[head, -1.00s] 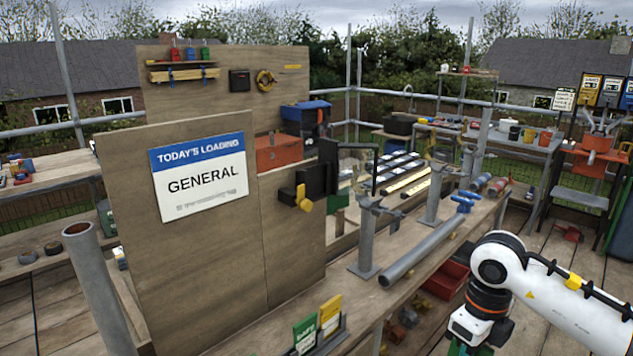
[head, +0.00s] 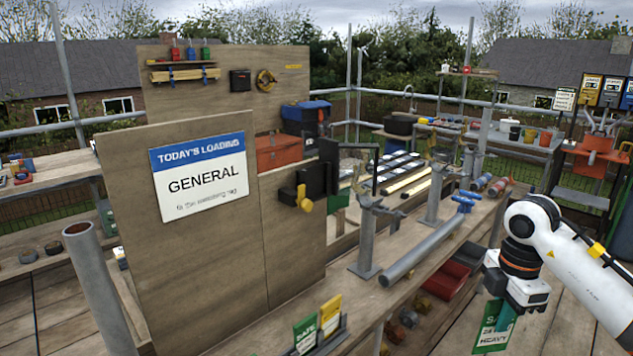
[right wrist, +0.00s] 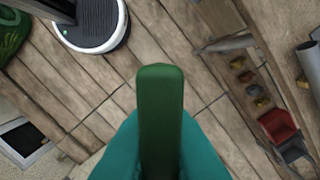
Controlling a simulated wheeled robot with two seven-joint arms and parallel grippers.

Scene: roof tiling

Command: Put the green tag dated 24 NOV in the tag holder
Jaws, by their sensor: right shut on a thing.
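My right gripper (head: 504,316), at the lower right of the head view, is shut on a green tag (head: 492,338). The tag hangs below the fingers; "24" and "HEAVY" are partly readable, the month is not. In the right wrist view the tag (right wrist: 161,100) stands edge-on between my teal fingers. A black rack (head: 334,338) at the bottom of the head view holds another green tag (head: 305,333) and a yellow tag (head: 330,315). A black fixture with a yellow knob (head: 305,199) is on the plywood board; I cannot tell whether it is the tag holder. My left gripper is not in view.
A "GENERAL" loading sign (head: 200,180) is on the plywood board (head: 290,245). A grey pipe (head: 425,250) and stands occupy the bench (head: 395,292). In the wrist view, plank floor (right wrist: 75,85) lies beneath my gripper.

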